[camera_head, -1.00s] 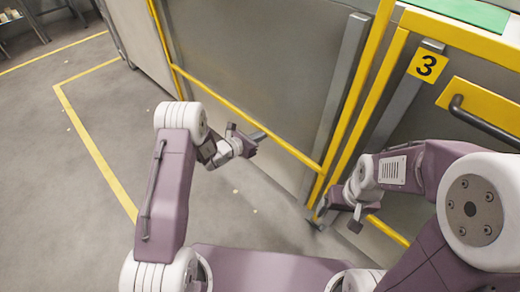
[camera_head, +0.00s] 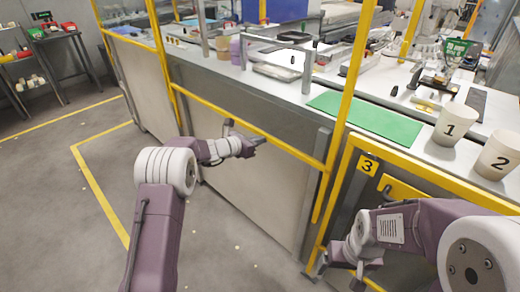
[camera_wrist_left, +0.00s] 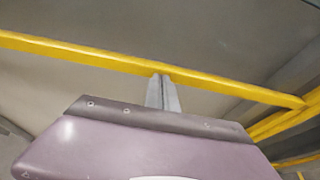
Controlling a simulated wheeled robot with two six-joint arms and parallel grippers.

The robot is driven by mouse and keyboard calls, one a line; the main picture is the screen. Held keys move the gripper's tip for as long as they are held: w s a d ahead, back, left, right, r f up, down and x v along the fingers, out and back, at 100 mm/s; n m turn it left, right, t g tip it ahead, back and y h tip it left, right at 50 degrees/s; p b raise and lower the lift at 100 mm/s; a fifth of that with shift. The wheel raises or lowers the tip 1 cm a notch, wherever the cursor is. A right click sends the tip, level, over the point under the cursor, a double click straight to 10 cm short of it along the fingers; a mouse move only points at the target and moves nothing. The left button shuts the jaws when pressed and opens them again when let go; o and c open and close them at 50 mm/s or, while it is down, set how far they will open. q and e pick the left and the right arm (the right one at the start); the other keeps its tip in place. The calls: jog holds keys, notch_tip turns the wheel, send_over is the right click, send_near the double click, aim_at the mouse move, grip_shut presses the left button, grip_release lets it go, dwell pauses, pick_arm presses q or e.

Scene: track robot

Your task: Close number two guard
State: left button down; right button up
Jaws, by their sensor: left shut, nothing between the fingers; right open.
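No panel in view carries a number 2. A yellow number 3 plate (camera_head: 367,165) sits on the yellow-framed guard (camera_head: 348,160) at the right. Left of it is a grey panel (camera_head: 262,190) with a yellow rail (camera_head: 285,145) and no visible number. My left gripper (camera_head: 256,141) is shut and empty at this rail; contact is unclear. In the left wrist view its closed grey fingers (camera_wrist_left: 163,92) overlap the yellow rail (camera_wrist_left: 90,51). My right gripper (camera_head: 359,274) is open and empty, low in front of the number 3 guard.
Behind the panels runs a workbench with a green mat (camera_head: 365,119), a cup marked 1 (camera_head: 450,125) and a cup marked 2 (camera_head: 499,155). A yellow post (camera_head: 349,85) rises between the panels. Open floor (camera_head: 75,215) lies at the left, with shelves (camera_head: 60,60) beyond.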

aim_at(265, 98)
pick_arm(q)
notch_tip(265, 98, up, 16)
jog(key=p, duration=0.9)
jog(key=shift+w+r+p, duration=0.1)
jog(key=shift+r+p, duration=0.2)
jog(key=shift+p, duration=0.1)
